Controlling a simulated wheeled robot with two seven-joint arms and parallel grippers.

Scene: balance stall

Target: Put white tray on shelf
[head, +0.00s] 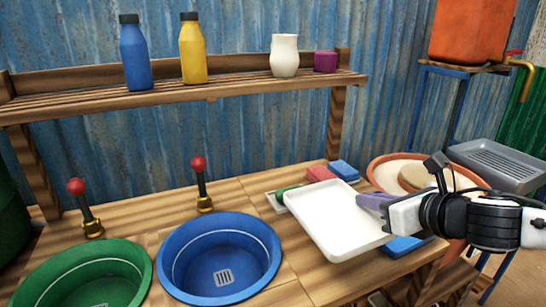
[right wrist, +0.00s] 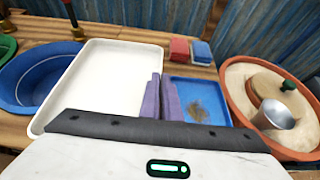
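The white tray (head: 340,220) is over the right part of the wooden counter, its face up. It also shows large in the right wrist view (right wrist: 105,80). My right gripper (head: 372,202) is at the tray's right edge, its purple fingers (right wrist: 162,98) close together with the rim between them. The tray appears raised above the counter, partly covering the things beneath it. The wooden shelf (head: 235,91) runs along the back wall above the counter. My left gripper is not in view.
On the shelf stand a blue bottle (head: 135,55), a yellow bottle (head: 193,50), a white vase (head: 284,56) and a purple cup (head: 325,62); the space between yellow bottle and vase is free. Blue (head: 220,262) and green (head: 85,277) basins and red-knobbed taps fill the counter's left.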

